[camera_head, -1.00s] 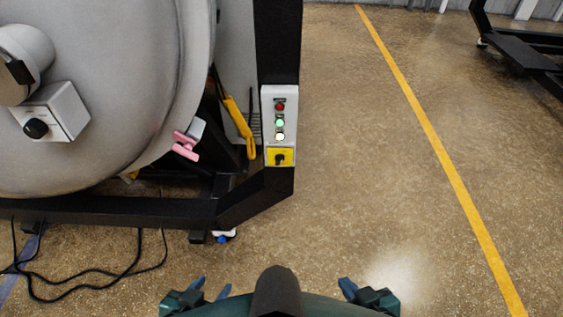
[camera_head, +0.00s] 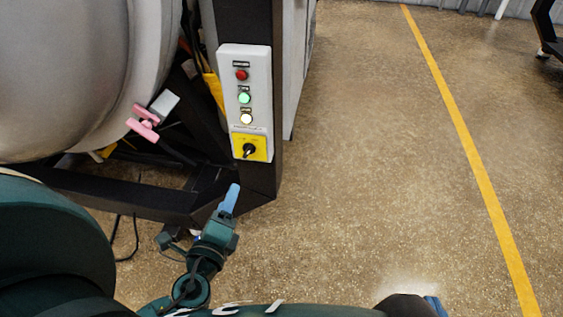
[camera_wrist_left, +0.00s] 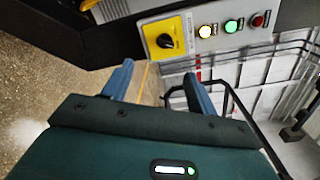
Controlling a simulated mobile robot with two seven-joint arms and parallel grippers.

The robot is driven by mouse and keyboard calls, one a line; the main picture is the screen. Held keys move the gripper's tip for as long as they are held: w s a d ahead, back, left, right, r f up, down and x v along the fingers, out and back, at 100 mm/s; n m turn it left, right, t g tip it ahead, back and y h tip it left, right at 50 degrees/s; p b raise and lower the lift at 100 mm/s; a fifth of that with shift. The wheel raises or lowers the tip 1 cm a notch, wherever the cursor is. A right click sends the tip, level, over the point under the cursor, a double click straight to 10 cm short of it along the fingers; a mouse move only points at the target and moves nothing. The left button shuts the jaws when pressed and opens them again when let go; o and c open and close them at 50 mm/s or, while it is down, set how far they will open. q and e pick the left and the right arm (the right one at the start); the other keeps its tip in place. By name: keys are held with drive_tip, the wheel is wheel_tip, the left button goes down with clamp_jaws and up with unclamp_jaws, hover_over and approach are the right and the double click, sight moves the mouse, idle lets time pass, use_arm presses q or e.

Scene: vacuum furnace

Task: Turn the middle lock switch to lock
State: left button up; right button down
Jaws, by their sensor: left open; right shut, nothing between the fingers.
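A black rotary switch (camera_head: 249,150) sits on a yellow plate at the bottom of a light grey control panel (camera_head: 231,100). The switch also shows in the left wrist view (camera_wrist_left: 165,41). Its lettering is too small to read. My left gripper (camera_head: 229,198) is below the panel in the head view, apart from the switch. In the left wrist view its two blue fingers (camera_wrist_left: 157,82) are spread and empty, with the switch beyond them. My right gripper (camera_head: 435,306) shows only as a blue tip at the bottom edge, shut and away from the panel.
Red, green and white lit buttons line the panel above the switch; the green one (camera_head: 244,98) is in the middle. A pink handle (camera_head: 143,122) is by the large grey furnace body (camera_head: 80,70). A dark frame beam (camera_head: 110,195) runs below.

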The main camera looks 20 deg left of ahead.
sight(247, 155)
use_arm(q)
drive_tip(key=shift+m+t, duration=0.3)
drive_tip(key=shift+m, duration=0.1)
drive_tip(key=x, duration=0.4)
drive_tip(key=p+x, duration=0.1)
drive_tip(key=x, duration=0.7)
drive_tip(key=shift+w+d+r+p, duration=0.15)
drive_tip(key=shift+w+d+p, duration=0.05)
drive_tip(key=shift+w+p, duration=0.15)
drive_tip(key=shift+w+a, duration=0.1)
drive_tip(key=shift+w, duration=0.4)
use_arm(e)
drive_tip(key=shift+d+r+m+h, duration=0.3)
drive_tip(key=shift+d+r, duration=0.15)
drive_tip(key=shift+r, duration=0.25)
use_arm(q)
drive_tip(key=shift+c, duration=0.6)
drive_tip(key=c, duration=0.9)
drive_tip(key=shift+o, duration=0.2)
